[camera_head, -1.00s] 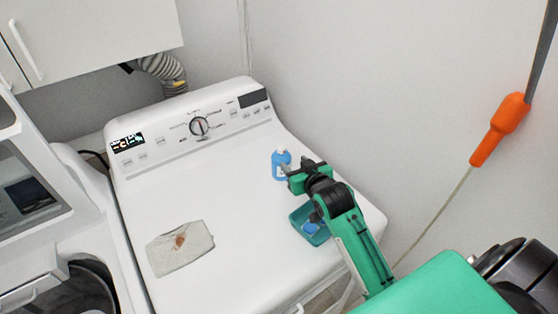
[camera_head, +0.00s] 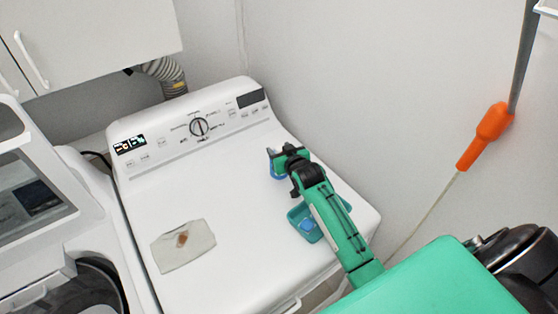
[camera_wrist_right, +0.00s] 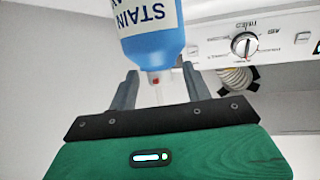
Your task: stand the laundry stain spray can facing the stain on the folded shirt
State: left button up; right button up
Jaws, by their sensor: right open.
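The blue stain spray can (camera_head: 275,172) stands upright on the white machine top, mostly hidden behind my right gripper in the head view. In the right wrist view the can (camera_wrist_right: 150,45) appears upside down, with a white "STAIN" label and a small red nozzle. My right gripper (camera_wrist_right: 160,85) is open, its fingers on either side of the nozzle end; whether they touch the can I cannot tell. The right gripper also shows in the head view (camera_head: 280,156). The folded beige shirt (camera_head: 200,241) lies at the front left with a reddish-brown stain (camera_head: 182,239). My left gripper is not in view.
A teal tray (camera_head: 297,213) with a blue item (camera_head: 308,224) sits beside my right forearm. The control panel (camera_head: 180,128) rises behind the top. The middle of the top between shirt and can is clear. A second machine (camera_head: 105,215) stands at left.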

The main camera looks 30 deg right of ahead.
jog(key=shift+w+f, duration=0.15)
jog(key=shift+w, duration=0.35)
jog(key=shift+c, duration=0.2)
